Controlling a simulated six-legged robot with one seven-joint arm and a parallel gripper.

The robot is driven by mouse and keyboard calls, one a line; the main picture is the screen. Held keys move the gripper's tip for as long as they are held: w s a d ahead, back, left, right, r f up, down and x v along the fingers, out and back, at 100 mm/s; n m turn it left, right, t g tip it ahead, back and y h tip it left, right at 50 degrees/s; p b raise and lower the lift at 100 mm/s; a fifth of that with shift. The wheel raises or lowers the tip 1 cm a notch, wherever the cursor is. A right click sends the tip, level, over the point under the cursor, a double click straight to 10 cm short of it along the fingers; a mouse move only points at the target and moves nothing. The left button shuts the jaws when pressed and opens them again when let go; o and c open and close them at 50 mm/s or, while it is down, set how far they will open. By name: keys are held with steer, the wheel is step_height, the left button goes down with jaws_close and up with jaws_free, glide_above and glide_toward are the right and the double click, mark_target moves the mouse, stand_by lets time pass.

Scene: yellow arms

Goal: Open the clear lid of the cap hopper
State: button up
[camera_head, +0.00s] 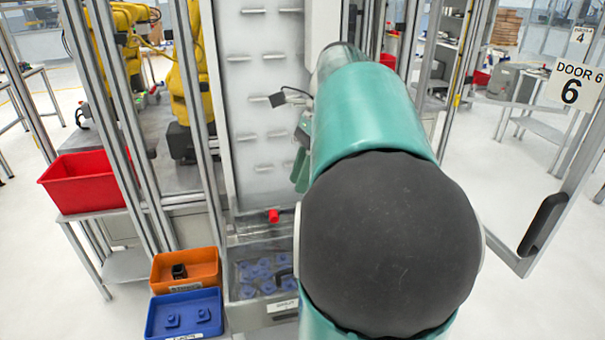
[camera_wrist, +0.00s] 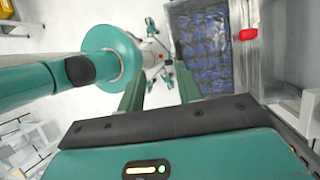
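The cap hopper (camera_head: 235,318) stands low at the foot of the white panel, partly hidden by my arm. Blue caps (camera_head: 262,270) show in it behind a clear surface, with a dark handle (camera_head: 283,272) near its right side. I cannot make out the lid's edges clearly; it looks closed. In the wrist view the caps (camera_wrist: 205,50) lie to the right of my gripper (camera_wrist: 158,80). Its two green fingers are apart with nothing between them. In the head view the gripper (camera_head: 301,160) is mostly hidden behind my arm, above the hopper and clear of it.
A red knob (camera_head: 273,215) sticks out above the hopper, also in the wrist view (camera_wrist: 248,34). An orange bin (camera_head: 205,258) and a blue bin (camera_head: 190,328) stand left of it. A red crate (camera_head: 85,180) is further left. A framed door (camera_head: 545,222) stands at right.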

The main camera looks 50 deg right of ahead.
steer(key=shift+s+a+r, duration=0.25)
steer(key=shift+s+a, duration=0.15)
steer(key=shift+s, duration=0.1)
steer(key=a+f+n+h, duration=0.1)
steer(key=a+f+n, duration=0.1)
steer(key=a+n, duration=0.4)
steer(key=a+f+n+t+h, duration=0.1)
steer(key=a+f+n+h, duration=0.1)
steer(key=a+n, duration=0.5)
steer(key=shift+w+a+f+t+h, duration=0.3)
steer(key=shift+w+a+f, duration=0.15)
steer(key=shift+a+f, duration=0.5)
steer(key=a+f+n+t, duration=0.1)
steer(key=a+f+n, duration=0.1)
steer(key=a+n, duration=0.1)
steer(key=s+a+f+n+t+h, duration=0.1)
steer(key=a+f+n, duration=0.1)
steer(key=n, duration=0.3)
steer(key=s+a+f+n+t, duration=0.1)
steer(key=a+n, duration=0.3)
steer(key=shift+s+a+f, duration=0.25)
steer(key=shift+a+f, duration=0.1)
steer(key=shift+f, duration=0.05)
steer(key=shift+c, duration=0.7)
steer(key=shift+a+f, duration=0.1)
steer(key=shift+a, duration=0.05)
steer(key=c, duration=0.4)
jaws_close()
